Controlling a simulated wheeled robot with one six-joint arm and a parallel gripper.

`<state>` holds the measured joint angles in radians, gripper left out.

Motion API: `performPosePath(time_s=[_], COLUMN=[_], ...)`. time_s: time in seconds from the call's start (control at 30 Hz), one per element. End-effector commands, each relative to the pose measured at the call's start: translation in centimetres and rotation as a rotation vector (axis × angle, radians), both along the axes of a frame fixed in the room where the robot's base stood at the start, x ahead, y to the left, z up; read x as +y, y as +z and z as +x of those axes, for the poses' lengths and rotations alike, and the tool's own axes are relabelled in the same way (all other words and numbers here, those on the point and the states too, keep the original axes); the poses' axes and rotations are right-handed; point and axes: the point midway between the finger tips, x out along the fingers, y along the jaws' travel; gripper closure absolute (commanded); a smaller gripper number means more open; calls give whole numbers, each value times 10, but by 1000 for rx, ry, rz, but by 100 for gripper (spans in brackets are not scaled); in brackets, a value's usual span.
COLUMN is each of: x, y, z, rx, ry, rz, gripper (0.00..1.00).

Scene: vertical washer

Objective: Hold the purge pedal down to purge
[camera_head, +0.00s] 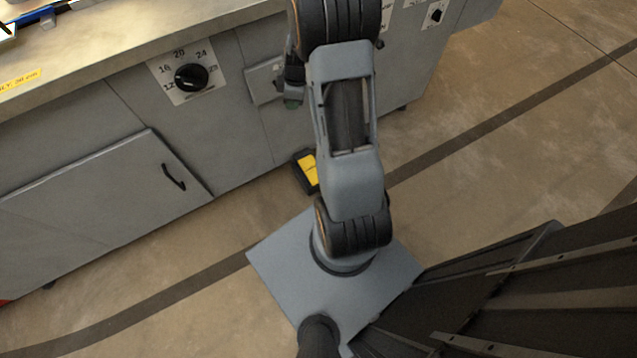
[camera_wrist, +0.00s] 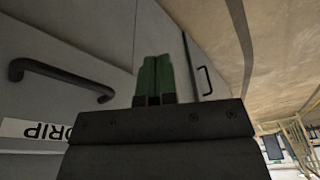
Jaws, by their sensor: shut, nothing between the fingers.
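The purge pedal, taken to be the yellow and black foot pedal (camera_head: 309,170), is on the floor at the foot of the grey cabinet in the head view. My arm partly covers its right side. My gripper (camera_head: 292,103) shows only in part beside the arm, well above the pedal and in front of the cabinet. In the wrist view the green fingers of my gripper (camera_wrist: 154,78) are together with nothing between them. The pedal is not visible in the wrist view.
A dial with numbers (camera_head: 191,77) is on the cabinet front, left of my gripper. A cabinet door with a black handle (camera_head: 174,177) is at the left. The wrist view shows a black handle (camera_wrist: 62,78) and a DRIP label (camera_wrist: 40,131) close by.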

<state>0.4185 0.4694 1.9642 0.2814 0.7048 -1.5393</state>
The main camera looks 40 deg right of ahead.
Motion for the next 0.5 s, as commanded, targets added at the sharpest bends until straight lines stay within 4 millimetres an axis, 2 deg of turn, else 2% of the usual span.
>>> performPosePath(time_s=[0.03,0.1,0.2,0.33,0.4,0.5], x=[-18,-38,-61,-81,-88,-94], y=[-67,-122,-194,-268,-297,-326], z=[1,0,-6,-19,-26,-34], rx=[11,5,-10,-29,-39,-51], ry=[56,149,265,382,429,479], rz=[17,32,51,71,79,85], gripper=[100,100,100,100,100,100])
